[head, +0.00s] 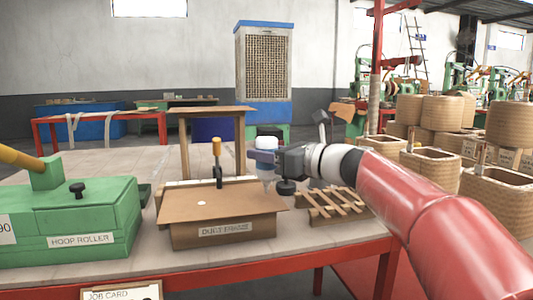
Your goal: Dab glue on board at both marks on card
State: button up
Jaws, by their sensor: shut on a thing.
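My gripper (263,157) is shut on a pale bottle (267,143), probably the glue, held upright at the back right of the board. Its lower end is partly hidden behind my gripper and the board's edge, so I cannot tell what it touches. The brown board (240,203) lies on the box labelled DUCT FRAME (225,231). One small white spot (201,203) shows on the board, left of its middle.
A clamp with an orange handle (217,148) stands at the board's back edge. The green hoop roller (75,215) is at the left. A slatted wooden rack (330,203) is at the right, under my arm. A wooden stand (183,146) rises behind the board.

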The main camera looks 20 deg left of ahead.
aim_at(267, 137)
jog(key=shift+f, duration=0.4)
dwell(0.4)
jog(key=shift+r, duration=0.1)
dwell(0.4)
notch_tip(267, 137, up, 5)
jog(key=p, duration=0.4)
jog(key=shift+p, duration=0.35)
jog(key=shift+f, duration=0.2)
jog(key=shift+f+b, duration=1.65)
jog(key=shift+f, duration=0.4)
jog(key=shift+f+b, duration=0.3)
jog(key=shift+f, duration=0.1)
jog(key=shift+r, duration=0.15)
